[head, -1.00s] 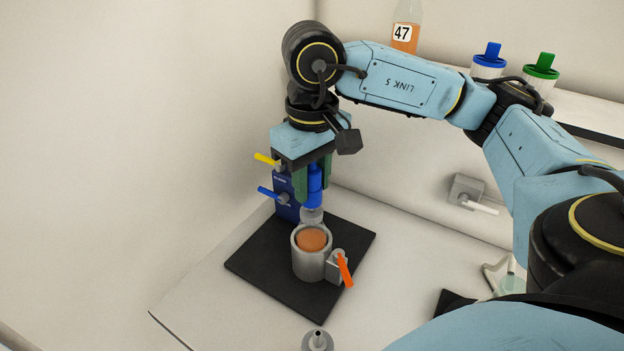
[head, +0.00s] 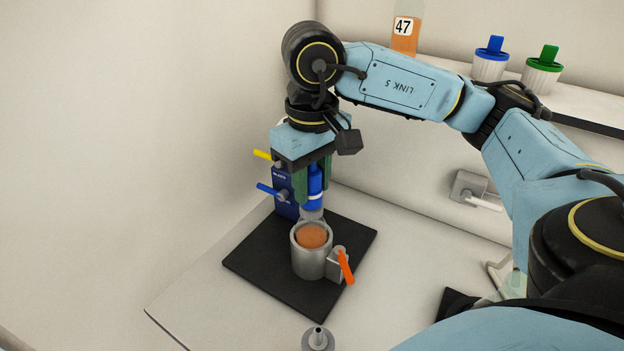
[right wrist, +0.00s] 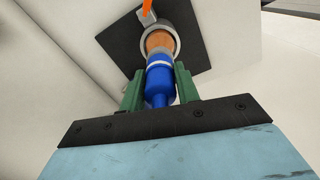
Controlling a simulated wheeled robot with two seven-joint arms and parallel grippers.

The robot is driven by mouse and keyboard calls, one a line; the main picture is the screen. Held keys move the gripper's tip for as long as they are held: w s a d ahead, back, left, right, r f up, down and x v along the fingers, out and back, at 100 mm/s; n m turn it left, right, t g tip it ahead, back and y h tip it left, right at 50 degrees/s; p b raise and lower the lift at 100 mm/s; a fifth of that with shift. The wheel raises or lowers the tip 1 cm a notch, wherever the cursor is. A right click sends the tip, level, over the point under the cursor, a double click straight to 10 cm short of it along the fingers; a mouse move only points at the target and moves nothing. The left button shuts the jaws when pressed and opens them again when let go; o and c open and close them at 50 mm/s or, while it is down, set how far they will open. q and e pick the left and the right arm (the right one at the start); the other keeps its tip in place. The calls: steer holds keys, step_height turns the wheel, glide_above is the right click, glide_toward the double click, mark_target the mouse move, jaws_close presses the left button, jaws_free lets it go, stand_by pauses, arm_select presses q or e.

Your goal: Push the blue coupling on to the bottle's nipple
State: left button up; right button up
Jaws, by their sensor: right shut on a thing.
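My right gripper (head: 314,182), with green fingers, points down and is shut on the blue coupling (head: 314,201). The coupling is upright with a pale band; it also shows between the fingers in the right wrist view (right wrist: 159,84). Below it stands a grey cylindrical holder (head: 309,266) with a round orange-brown thing (head: 312,236) inside, seemingly the bottle. The coupling's lower end, with a pale grey part under it, overlaps the holder's back rim in the head view. The nipple is not clear, and I cannot tell whether the coupling touches it. My left gripper is not in view.
The holder, with an orange lever (head: 346,266), stands on a black mat (head: 262,266). A dark blue unit (head: 284,205) with yellow and blue levers is behind. A grey piece with a spout (head: 318,339) is in front. A shelf holds bottle 47 (head: 404,38) and two lidded jars (head: 490,62).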

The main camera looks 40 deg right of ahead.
mark_target(312, 170)
steer(key=o, duration=1.1)
steer(key=shift+r, duration=0.1)
steer(key=shift+r, duration=0.4)
step_height(312, 170, up, 12)
steer(key=p, duration=0.4)
steer(key=shift+r, duration=0.2)
